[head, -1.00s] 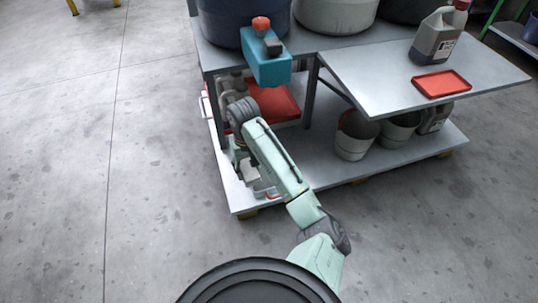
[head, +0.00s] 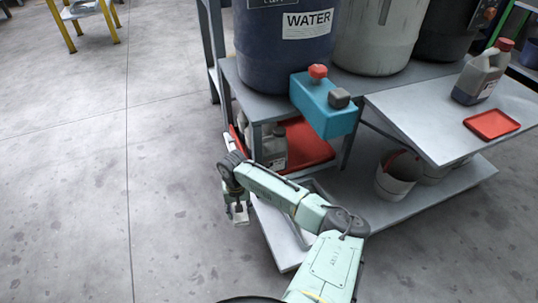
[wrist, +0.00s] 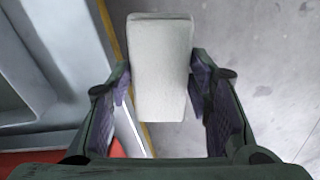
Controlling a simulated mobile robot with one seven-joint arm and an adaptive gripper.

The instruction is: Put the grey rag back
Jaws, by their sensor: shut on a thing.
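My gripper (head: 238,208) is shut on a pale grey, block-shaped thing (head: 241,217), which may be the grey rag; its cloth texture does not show. In the wrist view the same pale grey thing (wrist: 160,65) sits between the two fingers (wrist: 160,95), its long side pointing away from the palm. The gripper hangs beside the left end of the cart, with bare floor behind it in the picture. A teal box (head: 325,108) at the corner of the cart's upper shelf holds a red-topped thing (head: 317,72) and a dark grey thing (head: 339,97).
The lower shelf (head: 365,212) holds a red tray (head: 308,145), jugs (head: 272,150) and a bucket (head: 392,182). Large drums, one marked WATER (head: 283,50), stand on the upper shelf. A side shelf carries a small red tray (head: 491,124) and a jug (head: 481,78).

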